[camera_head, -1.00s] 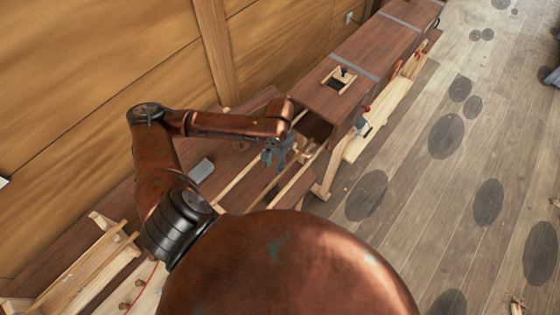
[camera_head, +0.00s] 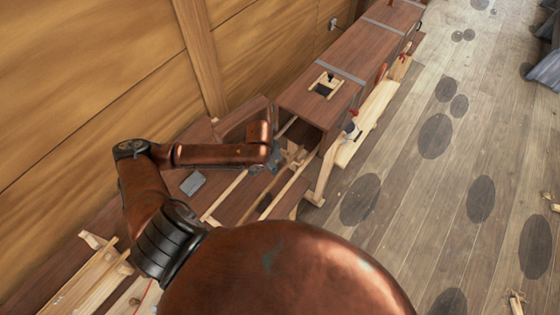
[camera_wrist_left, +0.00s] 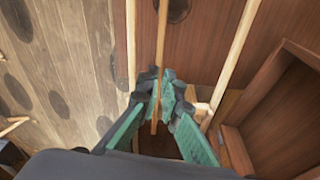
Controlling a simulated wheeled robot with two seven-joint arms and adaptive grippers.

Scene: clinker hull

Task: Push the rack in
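The rack (camera_head: 228,190) is a frame of pale wooden rails lying partly out of the open near end of a long brown wooden box (camera_head: 310,101). Its rails lead to the box's dark mouth. My left gripper (camera_head: 276,160) is over the rack, just short of the mouth. In the left wrist view its teal fingers (camera_wrist_left: 157,95) are drawn close together, with a thin wooden strip (camera_wrist_left: 161,40) between their tips. A pale rail (camera_wrist_left: 236,55) runs on either side. How firmly the fingers touch the strip is unclear. My right gripper is out of view.
A plank wall (camera_head: 90,90) with an upright post (camera_head: 200,55) stands on the left. A small grey block (camera_head: 192,183) lies on brown boards beside the rack. The plank floor (camera_head: 415,200) on the right is largely clear.

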